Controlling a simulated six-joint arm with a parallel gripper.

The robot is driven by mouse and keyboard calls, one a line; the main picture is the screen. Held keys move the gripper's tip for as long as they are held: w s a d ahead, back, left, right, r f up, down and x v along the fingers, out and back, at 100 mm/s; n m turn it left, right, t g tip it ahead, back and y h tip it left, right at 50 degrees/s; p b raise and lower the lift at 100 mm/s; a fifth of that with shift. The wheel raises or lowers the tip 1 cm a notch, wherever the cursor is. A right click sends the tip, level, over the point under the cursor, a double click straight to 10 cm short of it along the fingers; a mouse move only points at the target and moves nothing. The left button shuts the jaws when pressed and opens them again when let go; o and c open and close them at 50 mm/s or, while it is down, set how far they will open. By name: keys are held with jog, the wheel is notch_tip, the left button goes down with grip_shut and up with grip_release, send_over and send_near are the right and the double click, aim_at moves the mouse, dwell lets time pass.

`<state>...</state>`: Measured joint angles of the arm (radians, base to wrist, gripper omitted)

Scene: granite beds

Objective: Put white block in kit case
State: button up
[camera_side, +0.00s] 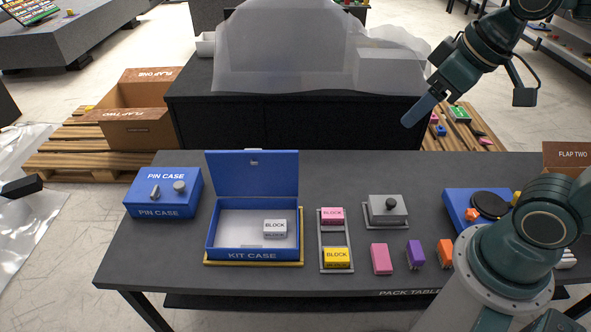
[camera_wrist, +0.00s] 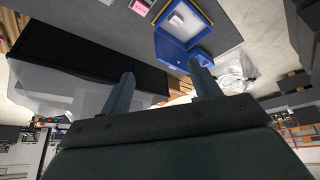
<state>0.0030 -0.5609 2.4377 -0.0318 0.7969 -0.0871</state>
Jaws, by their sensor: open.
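The white block (camera_side: 275,229) lies inside the open blue kit case (camera_side: 253,256), at the right side of its pale floor. The case's lid stands up at the back. The wrist view also shows the kit case (camera_wrist: 168,46) with the white block (camera_wrist: 176,19) in it. My gripper (camera_side: 408,121) is raised over the back right of the table, well away from the case. In the wrist view its two fingers (camera_wrist: 161,70) are spread apart with nothing between them.
A closed pin case (camera_side: 162,206) stands left of the kit case. A grey rack (camera_side: 337,241) with pink and yellow blocks sits right of it. A grey lidded box (camera_side: 386,210) and several small coloured pieces lie farther right.

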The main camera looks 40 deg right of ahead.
jog(key=shift+m, duration=0.6)
jog(key=s, duration=0.5)
jog(key=shift+d+r, duration=0.15)
jog(key=shift+d, duration=0.15)
jog(key=shift+w, duration=0.1)
